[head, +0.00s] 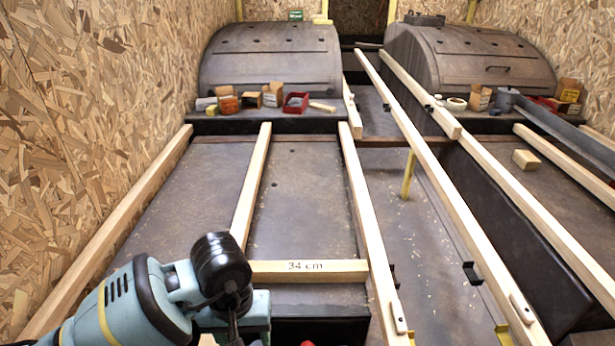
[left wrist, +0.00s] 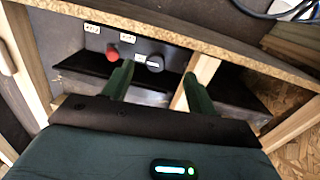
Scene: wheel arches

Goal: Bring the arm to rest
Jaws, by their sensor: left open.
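My left arm (head: 130,300) comes in from the lower left of the head view. It is pale blue with black joints and bends down at the wrist in front of the wooden crosspiece marked 34 cm (head: 308,271). The gripper's fingertips are hidden there. In the left wrist view my left gripper (left wrist: 156,88) shows two dark green fingers spread apart with nothing between them. Beyond them is a dark panel (left wrist: 135,47) with a red button (left wrist: 113,54) and a black knob (left wrist: 155,63). My right arm does not show.
Long wooden battens (head: 252,185) run along the floor. Two dark wheel arches (head: 270,65) stand at the back, with small boxes and a red bin (head: 296,103) in front. A chipboard wall (head: 70,130) closes the left side. A loose wood block (head: 526,160) lies at right.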

